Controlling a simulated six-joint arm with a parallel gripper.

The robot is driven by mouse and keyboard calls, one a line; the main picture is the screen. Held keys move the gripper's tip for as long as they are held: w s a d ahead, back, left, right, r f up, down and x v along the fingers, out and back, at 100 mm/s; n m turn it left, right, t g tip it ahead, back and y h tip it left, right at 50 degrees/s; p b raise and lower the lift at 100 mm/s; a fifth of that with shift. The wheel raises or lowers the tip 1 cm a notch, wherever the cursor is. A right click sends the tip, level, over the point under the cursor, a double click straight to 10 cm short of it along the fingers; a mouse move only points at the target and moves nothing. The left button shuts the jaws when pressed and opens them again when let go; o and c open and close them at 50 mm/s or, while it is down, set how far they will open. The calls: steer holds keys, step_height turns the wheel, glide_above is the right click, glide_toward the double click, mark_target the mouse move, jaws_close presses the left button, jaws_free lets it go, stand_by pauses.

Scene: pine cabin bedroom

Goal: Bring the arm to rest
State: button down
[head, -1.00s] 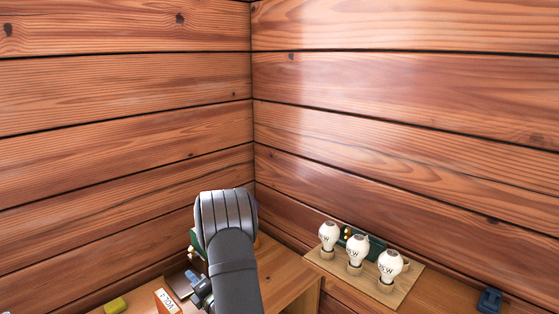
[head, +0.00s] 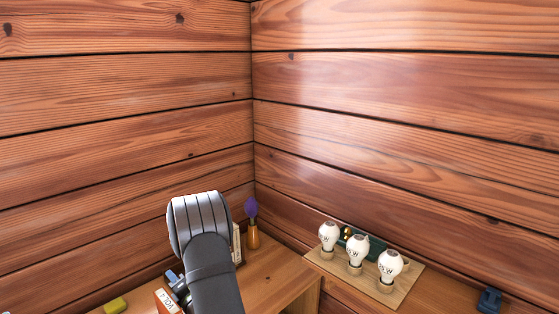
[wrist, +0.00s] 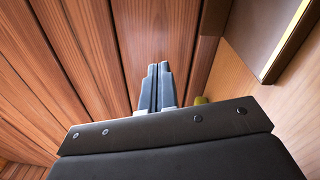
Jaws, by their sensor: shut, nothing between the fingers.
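My gripper (wrist: 157,72) shows in the wrist view with its two grey fingers together and nothing between them. Wooden wall planks lie behind it there. In the head view my arm rises from the bottom edge, left of the middle, and its bend hides part of the desk (head: 270,285). The gripper is mostly hidden behind the arm in that view.
A brass vase with a purple flower (head: 252,237) stands in the desk corner, right of my arm. Three bulbs (head: 356,250) stand on a wooden board (head: 330,264) at the right.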

steer(key=r+v, duration=0.1)
steer(key=v, duration=0.7)
steer(key=w+a+r+m+h, duration=0.1)
steer(key=w+a+r+m, duration=0.2)
steer(key=r+m, duration=0.3)
steer(key=w+a+r+m+h, duration=0.2)
steer(key=w+a+r+m, duration=0.1)
steer(key=w+r+m, duration=0.2)
steer(key=shift+w+r+m+t+h, duration=0.3)
steer(key=shift+w+r+m+t, duration=0.1)
steer(key=shift+r+m, duration=0.5)
steer(key=shift+r, duration=0.1)
steer(key=shift+d, duration=0.1)
steer(key=s+d+f+n+y, duration=0.1)
steer(key=s+d+f+n, duration=0.2)
steer(key=f+n, duration=0.2)
steer(key=s+d+f+n+y, duration=0.2)
steer(key=s+f+n, duration=0.2)
steer(key=f, duration=0.3)
steer(key=shift+d+n, duration=0.35)
steer(key=shift+n, duration=0.55)
